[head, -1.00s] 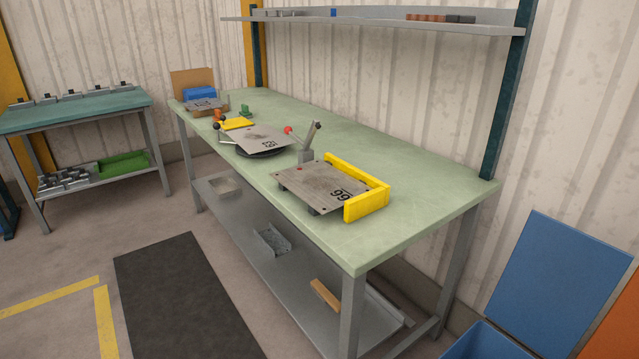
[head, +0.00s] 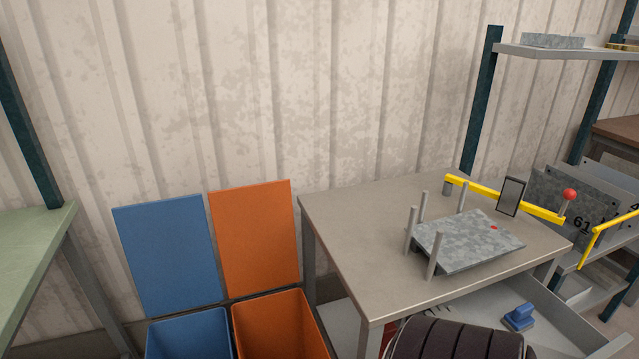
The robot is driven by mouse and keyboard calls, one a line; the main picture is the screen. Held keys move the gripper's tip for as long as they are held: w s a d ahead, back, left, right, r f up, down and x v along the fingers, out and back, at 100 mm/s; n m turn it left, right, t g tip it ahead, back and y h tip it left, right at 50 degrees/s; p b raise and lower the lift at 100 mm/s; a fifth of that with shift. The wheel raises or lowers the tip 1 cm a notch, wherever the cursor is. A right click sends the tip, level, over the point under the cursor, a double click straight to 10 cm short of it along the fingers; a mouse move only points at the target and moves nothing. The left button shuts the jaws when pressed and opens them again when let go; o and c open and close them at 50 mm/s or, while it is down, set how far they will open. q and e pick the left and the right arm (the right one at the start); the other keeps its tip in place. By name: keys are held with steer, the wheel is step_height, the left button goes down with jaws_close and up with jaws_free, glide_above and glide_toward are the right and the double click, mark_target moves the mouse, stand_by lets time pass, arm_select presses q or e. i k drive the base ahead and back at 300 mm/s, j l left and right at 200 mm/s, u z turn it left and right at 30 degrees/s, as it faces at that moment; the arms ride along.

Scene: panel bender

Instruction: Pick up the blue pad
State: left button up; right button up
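A small blue object (head: 519,317), which looks like the blue pad with a raised grip on top, lies in the open grey drawer (head: 566,318) under the right-hand table in the head view. It is small in the picture, so its exact shape is hard to tell. Neither of my grippers shows in the head view.
The grey-brown table (head: 345,235) carries a metal plate (head: 468,243) between upright pins and a yellow bar (head: 490,194). A blue bin (head: 188,335) and an orange bin (head: 275,330) stand left of it, lids raised. A dark ribbed rounded thing (head: 455,340) stands before the drawer.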

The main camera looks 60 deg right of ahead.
mark_target(521, 321)
steer(key=z, duration=3.2)
steer(key=i+l+u, duration=0.1)
steer(key=i+l, duration=0.15)
steer(key=i+l+u, duration=0.1)
steer(key=i+l, duration=0.15)
steer(key=l, duration=0.15)
